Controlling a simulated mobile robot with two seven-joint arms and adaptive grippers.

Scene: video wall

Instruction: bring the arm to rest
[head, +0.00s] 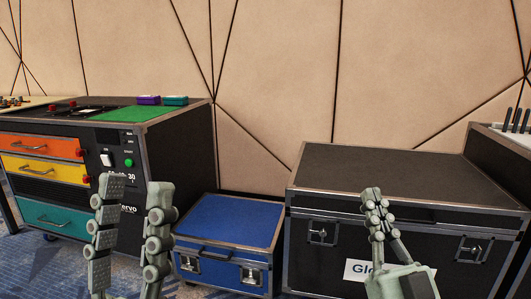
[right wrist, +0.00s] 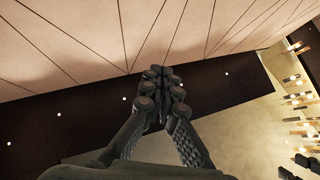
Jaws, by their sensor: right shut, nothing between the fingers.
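My left gripper (head: 133,192) stands upright in front of the black drawer cabinet, its two fingers clearly apart with nothing seen between them. My right gripper (head: 374,192) is in front of the large black case, with its fingertips together. In the right wrist view the right gripper (right wrist: 164,72) is shut and empty, its fingertips touching. It points toward a panelled wall.
A black cabinet (head: 95,135) with orange, yellow and teal drawers stands left. A blue case (head: 232,217) sits on the floor in the middle. A large black case (head: 400,175) stands right, with another dark case (head: 495,160) beyond it. The beige wall (head: 290,80) closes the back.

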